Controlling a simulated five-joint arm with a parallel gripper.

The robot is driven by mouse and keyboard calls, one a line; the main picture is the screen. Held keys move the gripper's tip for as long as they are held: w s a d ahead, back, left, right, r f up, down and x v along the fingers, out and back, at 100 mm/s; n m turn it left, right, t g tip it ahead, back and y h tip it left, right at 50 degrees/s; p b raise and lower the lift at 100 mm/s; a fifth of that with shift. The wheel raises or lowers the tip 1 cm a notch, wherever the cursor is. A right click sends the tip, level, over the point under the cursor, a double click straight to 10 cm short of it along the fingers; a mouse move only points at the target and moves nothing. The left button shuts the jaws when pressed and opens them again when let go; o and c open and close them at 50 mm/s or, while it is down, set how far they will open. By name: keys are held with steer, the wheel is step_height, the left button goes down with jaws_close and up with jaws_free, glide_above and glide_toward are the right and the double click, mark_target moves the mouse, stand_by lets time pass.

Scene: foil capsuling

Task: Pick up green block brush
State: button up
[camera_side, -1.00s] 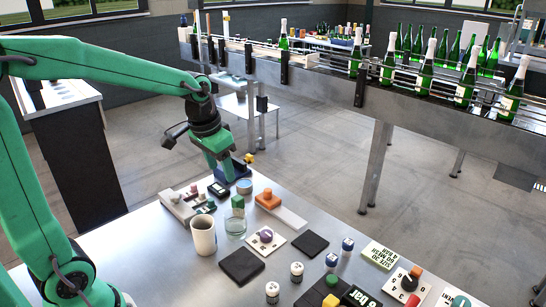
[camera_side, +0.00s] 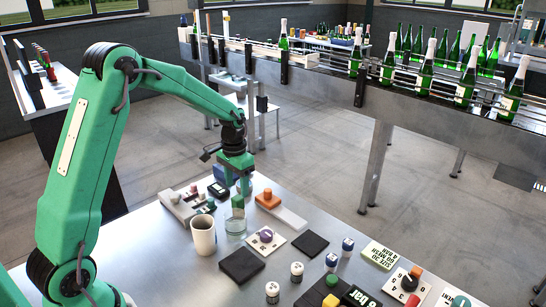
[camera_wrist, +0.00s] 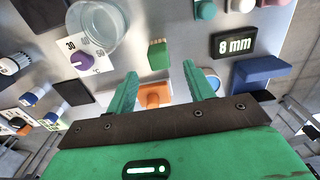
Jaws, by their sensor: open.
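The green block brush (camera_side: 238,204) stands on the metal table, just behind the glass jar. In the wrist view the brush (camera_wrist: 158,56) shows its green body and a tan bristle edge. My gripper (camera_side: 239,188) is above and close to the brush in the side view, pointing down. In the wrist view my gripper (camera_wrist: 158,78) has its two green fingers spread apart with nothing held between them. The brush appears just beyond the fingertips, roughly centred across the gap. Whether a finger touches it I cannot tell.
The glass jar (camera_side: 235,228) and a white cup (camera_side: 203,235) stand in front of the brush. An orange block (camera_side: 268,199) is to its right. A blue block (camera_wrist: 262,72) and an "8 mm" display (camera_wrist: 233,43) lie close by. A purple knob (camera_side: 266,236) sits on a white plate.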

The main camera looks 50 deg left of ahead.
mark_target(239, 199)
steer(key=shift+s+f, duration=0.1)
steer(key=shift+f, duration=3.8)
steer(key=c, duration=1.1)
steer(key=shift+r, duration=0.2)
steer(key=shift+r, duration=0.55)
steer(key=r, duration=0.1)
steer(key=d+r, duration=0.1)
steer(key=r, duration=0.1)
steer(key=shift+s+r, duration=0.1)
steer(key=s+d+r, duration=0.1)
steer(key=d+r, duration=0.1)
steer(key=d, duration=0.1)
steer(key=s+d+r, duration=0.1)
steer(key=d+r, duration=0.1)
steer(key=d, duration=0.2)
steer(key=s+d+r, duration=0.1)
steer(key=d+r, duration=0.1)
steer(key=d, duration=0.1)
steer(key=shift+s+d+r, duration=0.1)
steer(key=shift+d+r, duration=0.05)
steer(key=shift+r, duration=0.05)
